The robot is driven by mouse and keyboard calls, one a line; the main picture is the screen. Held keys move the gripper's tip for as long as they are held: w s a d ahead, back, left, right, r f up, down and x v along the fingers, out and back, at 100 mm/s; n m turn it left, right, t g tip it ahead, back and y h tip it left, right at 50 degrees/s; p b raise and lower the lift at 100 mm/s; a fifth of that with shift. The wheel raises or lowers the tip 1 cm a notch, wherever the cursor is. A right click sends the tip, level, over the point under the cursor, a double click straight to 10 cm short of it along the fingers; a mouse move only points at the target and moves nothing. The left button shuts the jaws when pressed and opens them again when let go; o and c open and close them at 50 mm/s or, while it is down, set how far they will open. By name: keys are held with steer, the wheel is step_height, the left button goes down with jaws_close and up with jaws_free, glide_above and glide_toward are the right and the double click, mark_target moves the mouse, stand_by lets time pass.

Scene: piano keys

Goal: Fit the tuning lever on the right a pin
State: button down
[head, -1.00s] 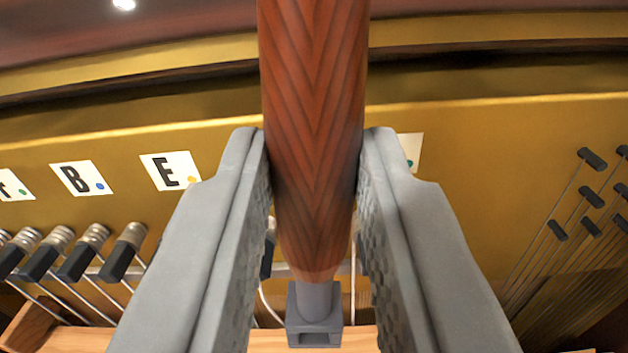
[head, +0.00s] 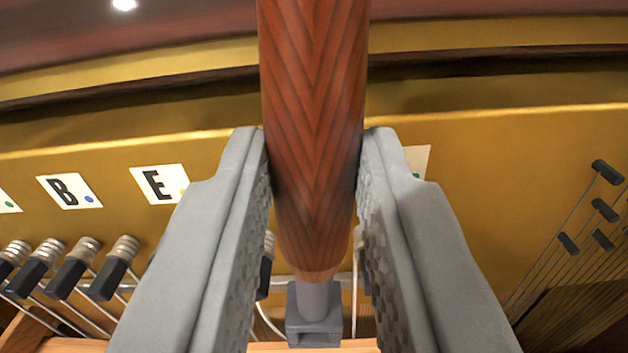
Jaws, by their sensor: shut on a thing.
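My gripper (head: 314,165) is shut on the wooden handle of the tuning lever (head: 312,110), with one grey finger on each side. The handle has a reddish-brown herringbone grain. The lever's grey metal shaft and square socket (head: 313,325) show below the handle, between the fingers. Tuning pins with black parts (head: 110,280) stand in a row at the lower left. More pins at the middle are mostly hidden behind the fingers and handle. I cannot see a pin in the socket.
A gold plate spans the back, with labels "B" (head: 69,191) and "E" (head: 159,184). Another label (head: 417,160) is partly hidden by my right finger. Black dampers on thin rods (head: 605,210) stand at the right. A wooden rail (head: 75,344) runs along the bottom.

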steer(key=shift+w, duration=1)
stand_by(0.3)
steer(key=shift+c, duration=2.2)
jaws_free()
steer(key=shift+s, duration=0.1)
steer(key=s, duration=0.8)
steer(key=shift+s, duration=0.4)
